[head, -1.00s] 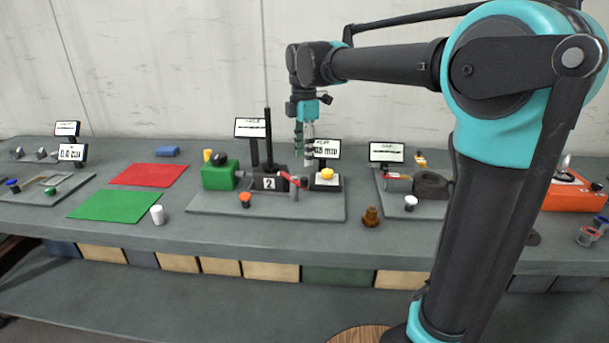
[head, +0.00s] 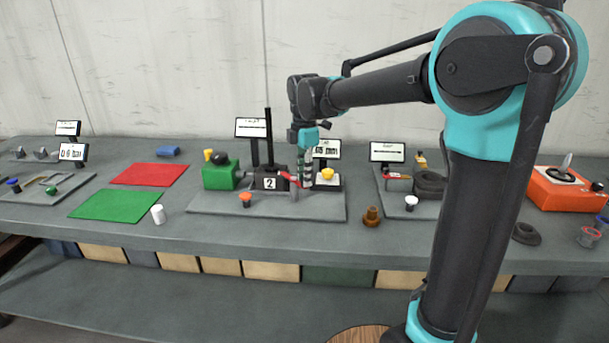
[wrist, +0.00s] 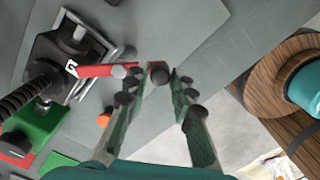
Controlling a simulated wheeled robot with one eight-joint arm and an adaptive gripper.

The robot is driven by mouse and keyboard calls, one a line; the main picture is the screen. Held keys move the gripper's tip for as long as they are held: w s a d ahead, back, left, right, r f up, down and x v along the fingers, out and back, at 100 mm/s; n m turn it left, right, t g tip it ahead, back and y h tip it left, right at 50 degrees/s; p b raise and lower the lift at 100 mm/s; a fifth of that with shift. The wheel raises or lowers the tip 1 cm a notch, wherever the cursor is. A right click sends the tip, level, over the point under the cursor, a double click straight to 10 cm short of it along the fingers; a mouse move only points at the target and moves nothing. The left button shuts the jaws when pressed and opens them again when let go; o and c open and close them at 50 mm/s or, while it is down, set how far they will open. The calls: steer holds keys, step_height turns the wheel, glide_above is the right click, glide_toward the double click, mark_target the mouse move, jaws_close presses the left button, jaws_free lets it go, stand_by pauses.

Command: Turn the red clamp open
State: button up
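The red clamp lever (head: 288,179) sticks out to the right from the dark block marked 2 (head: 268,180) on the middle grey plate. In the wrist view the red lever (wrist: 98,71) runs from the dark block toward my fingertips, with a dark red round end (wrist: 158,73). My gripper (head: 307,184) is low over the plate, at the lever's free end. In the wrist view my gripper (wrist: 156,80) has its fingers apart, one on each side of the round end. Contact with the lever cannot be told.
A green block (head: 219,177) stands left of the dark block, and a tall black post (head: 269,135) rises behind it. A yellow button (head: 327,174) is close right of my gripper. An orange button (head: 245,198) sits in front. Small screens stand behind.

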jaws_close()
steer(key=a+m, duration=0.7)
steer(key=m, duration=1)
steer(key=shift+w+a+m, duration=0.2)
steer(key=shift+a+m, duration=0.1)
steer(key=shift+m, duration=0.1)
stand_by(0.3)
steer(key=o, duration=0.5)
jaws_free()
